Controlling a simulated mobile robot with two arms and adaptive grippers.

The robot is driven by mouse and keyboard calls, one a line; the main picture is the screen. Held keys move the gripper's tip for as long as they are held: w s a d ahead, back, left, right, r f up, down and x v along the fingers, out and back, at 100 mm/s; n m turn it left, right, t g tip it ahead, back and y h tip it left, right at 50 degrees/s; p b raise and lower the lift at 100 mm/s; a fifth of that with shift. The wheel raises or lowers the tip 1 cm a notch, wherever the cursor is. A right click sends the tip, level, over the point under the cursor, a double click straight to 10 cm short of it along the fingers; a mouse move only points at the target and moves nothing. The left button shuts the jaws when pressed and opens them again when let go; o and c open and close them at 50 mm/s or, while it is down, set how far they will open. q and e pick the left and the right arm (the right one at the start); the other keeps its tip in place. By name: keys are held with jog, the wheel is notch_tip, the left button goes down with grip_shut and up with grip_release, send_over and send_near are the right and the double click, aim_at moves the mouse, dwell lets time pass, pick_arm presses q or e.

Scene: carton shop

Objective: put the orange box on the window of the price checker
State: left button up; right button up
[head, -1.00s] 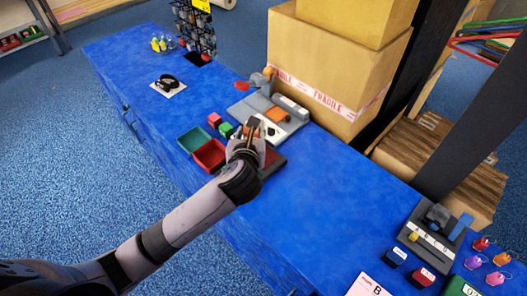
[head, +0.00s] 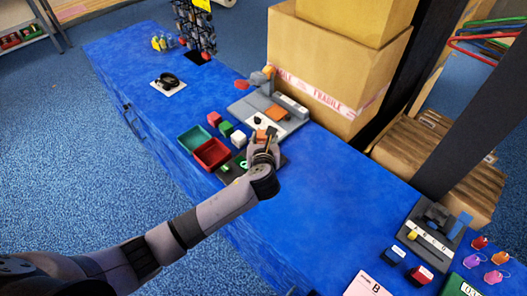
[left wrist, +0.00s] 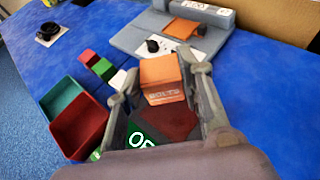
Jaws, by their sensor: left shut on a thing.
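The orange box (left wrist: 163,80), with lettering that reads like BOLTS, is held between the fingers of my left gripper (left wrist: 168,88). In the head view the box (head: 261,134) shows at the fingertips of my left gripper (head: 264,140). The price checker (head: 235,167) is a dark pad with a green display, partly hidden by my left gripper and wrist. In the left wrist view its dark red window (left wrist: 172,121) lies just below the box, between the fingers. I cannot tell whether the box touches it. My right gripper is not in view.
Green and red trays (head: 212,153) and small red, green and white boxes (head: 238,139) stand left of the checker. A grey device (head: 283,120) with an orange plate is behind it. Large cartons (head: 330,75) stand at the back.

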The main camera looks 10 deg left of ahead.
pick_arm(q)
jog(key=shift+f+b, duration=0.45)
jog(key=shift+f, duration=2.55)
jog(key=o, duration=1.3)
jog(key=shift+f, duration=0.1)
jog(key=v, duration=1.2)
jog(key=shift+p, duration=0.4)
